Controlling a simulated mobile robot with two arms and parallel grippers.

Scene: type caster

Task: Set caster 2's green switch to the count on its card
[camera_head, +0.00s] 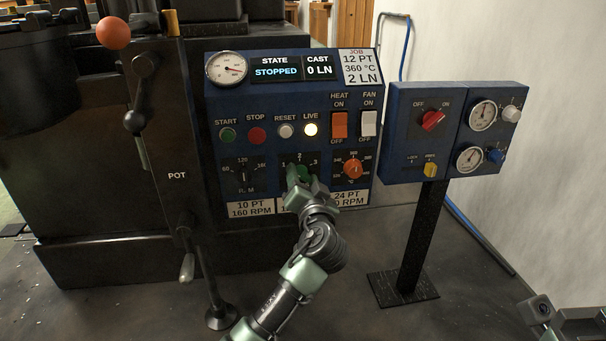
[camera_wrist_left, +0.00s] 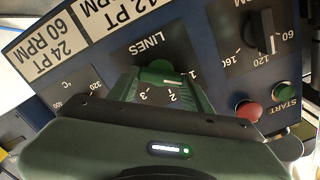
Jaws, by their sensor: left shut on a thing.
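The caster's blue panel (camera_head: 291,98) has a green switch on a dial labelled LINES, marked 1, 2 and 3. The card (camera_head: 359,67) at its top right reads JOB, 12 PT, 360 °C, 2 LN. My left gripper (camera_head: 303,178) is shut on the green switch (camera_wrist_left: 157,73), with a finger on either side. The left wrist view shows the panel upside down; the switch's white mark appears to point toward 1. In the head view my gripper mostly hides the switch. Part of my right arm's end (camera_head: 565,318) shows at the bottom right; its fingers are not visible.
The display (camera_head: 290,68) reads STOPPED and 0 LN. The RPM knob (camera_head: 243,175) and orange temperature knob (camera_head: 353,169) flank the green switch. Buttons and two rocker switches sit above. A second blue box (camera_head: 404,158) stands on a post at right. A lever (camera_head: 135,121) is at left.

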